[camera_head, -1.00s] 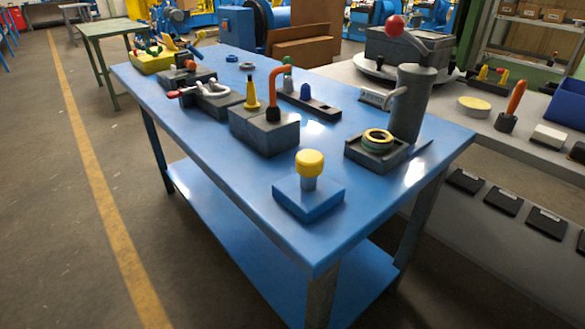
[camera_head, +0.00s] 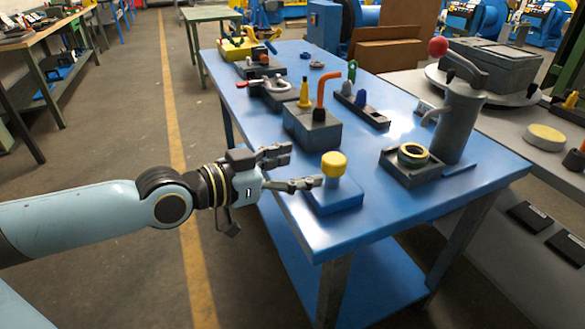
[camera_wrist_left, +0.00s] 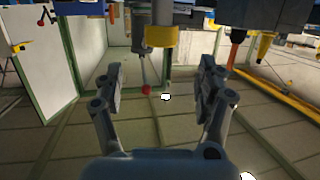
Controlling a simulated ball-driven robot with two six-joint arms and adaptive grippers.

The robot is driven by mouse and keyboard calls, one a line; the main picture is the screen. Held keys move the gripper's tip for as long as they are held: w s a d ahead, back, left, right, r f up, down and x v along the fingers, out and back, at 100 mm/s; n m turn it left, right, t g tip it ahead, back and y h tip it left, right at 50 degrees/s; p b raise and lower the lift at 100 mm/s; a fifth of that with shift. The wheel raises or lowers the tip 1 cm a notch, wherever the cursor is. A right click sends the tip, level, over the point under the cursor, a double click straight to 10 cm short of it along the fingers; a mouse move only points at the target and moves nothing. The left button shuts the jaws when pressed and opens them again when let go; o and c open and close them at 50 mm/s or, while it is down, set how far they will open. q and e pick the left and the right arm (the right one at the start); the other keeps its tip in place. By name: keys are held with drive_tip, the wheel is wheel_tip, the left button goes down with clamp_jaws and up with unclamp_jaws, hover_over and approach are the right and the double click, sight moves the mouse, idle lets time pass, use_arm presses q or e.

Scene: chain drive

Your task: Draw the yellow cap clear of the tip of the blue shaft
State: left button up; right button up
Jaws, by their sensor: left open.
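The yellow cap (camera_head: 334,163) sits on top of the short upright blue-grey shaft (camera_head: 332,183), which stands on a square blue base (camera_head: 343,199) near the table's front edge. My left gripper (camera_head: 303,167) comes in from the left, just beside the cap, with its fingers spread and empty. In the left wrist view, which looks upside down, the cap (camera_wrist_left: 162,36) and shaft (camera_wrist_left: 163,10) show ahead, near the middle line between the open fingers (camera_wrist_left: 161,80). The fingers do not appear to touch the cap. My right gripper is not in view.
On the blue table (camera_head: 290,219), a grey block (camera_head: 312,131) with a yellow cone and an orange hooked rod stands behind the cap. A dark tray (camera_head: 410,166) with a ring and a tall grey cylinder (camera_head: 459,122) stand to the right. The table's front corner is clear.

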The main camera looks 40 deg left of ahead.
sight(335, 158)
use_arm(q)
drive_tip(key=b+x, duration=0.3)
drive_tip(key=x, duration=0.5)
drive_tip(key=shift+w+f, duration=0.25)
drive_tip(key=shift+w, duration=0.1)
drive_tip(key=shift+w+d, duration=0.1)
drive_tip(key=shift+w, duration=0.35)
drive_tip(key=c, duration=1.2)
drive_tip(key=shift+r+p, duration=0.35)
drive_tip(key=shift+r, duration=0.25)
drive_tip(key=shift+c, duration=0.2)
drive_tip(key=shift+r+p, duration=3.25)
drive_tip(key=shift+r, duration=0.3)
drive_tip(key=shift+c, duration=0.2)
